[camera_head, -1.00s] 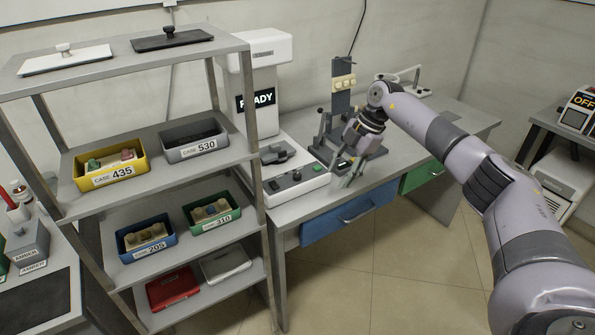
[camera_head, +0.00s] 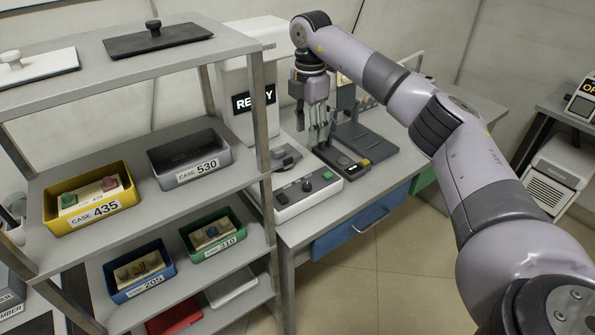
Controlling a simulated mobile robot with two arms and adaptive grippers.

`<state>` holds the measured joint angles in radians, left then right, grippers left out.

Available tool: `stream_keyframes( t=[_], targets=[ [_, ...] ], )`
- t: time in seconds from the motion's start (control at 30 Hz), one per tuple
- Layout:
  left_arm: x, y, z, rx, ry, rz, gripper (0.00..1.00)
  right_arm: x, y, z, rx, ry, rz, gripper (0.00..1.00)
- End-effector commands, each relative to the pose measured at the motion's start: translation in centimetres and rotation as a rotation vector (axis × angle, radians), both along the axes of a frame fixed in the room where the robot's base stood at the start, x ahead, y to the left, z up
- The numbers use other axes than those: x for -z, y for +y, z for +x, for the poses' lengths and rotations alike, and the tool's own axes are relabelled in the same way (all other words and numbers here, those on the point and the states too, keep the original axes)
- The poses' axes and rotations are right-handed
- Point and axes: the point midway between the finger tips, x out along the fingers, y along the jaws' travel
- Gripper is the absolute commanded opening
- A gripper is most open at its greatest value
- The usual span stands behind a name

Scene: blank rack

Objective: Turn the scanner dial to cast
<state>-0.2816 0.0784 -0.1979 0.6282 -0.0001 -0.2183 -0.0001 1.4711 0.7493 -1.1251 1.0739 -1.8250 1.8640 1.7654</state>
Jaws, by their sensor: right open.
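The scanner (camera_head: 246,70) is a white machine with a dark display, partly covered by a shelf post, that shows part of the word READY. Its low white control panel (camera_head: 318,195) lies in front on the bench. A black dial (camera_head: 307,186) stands on that panel beside a green button (camera_head: 328,176); its markings are too small to read. My right gripper (camera_head: 320,144) is open and empty, pointing down above and behind the panel, apart from the dial. My left gripper is not in view.
A dark stand (camera_head: 350,130) is close behind and right of my right gripper. A grey shelf (camera_head: 120,150) with yellow, grey, blue and green case trays stands at the left. The bench has a blue drawer (camera_head: 355,223). Floor is clear in front.

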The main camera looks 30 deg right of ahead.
Motion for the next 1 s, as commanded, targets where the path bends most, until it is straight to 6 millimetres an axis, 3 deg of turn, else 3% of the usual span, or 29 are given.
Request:
stream_keyframes(
  t=[0.17,0.47,0.8,1.0],
  targets=[
    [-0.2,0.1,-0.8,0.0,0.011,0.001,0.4,1.5,0.1,0.0,-0.002,0.003,0.0,0.43],
    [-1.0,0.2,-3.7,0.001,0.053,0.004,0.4,7.7,0.1,-0.1,-0.003,0.005,0.001,0.43],
    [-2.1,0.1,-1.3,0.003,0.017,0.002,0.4,14.6,0.1,-0.2,-0.003,0.004,0.002,0.43],
    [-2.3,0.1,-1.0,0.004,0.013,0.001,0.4,16.8,0.1,-0.1,-0.002,0.0,0.001,0.43]
  ],
)
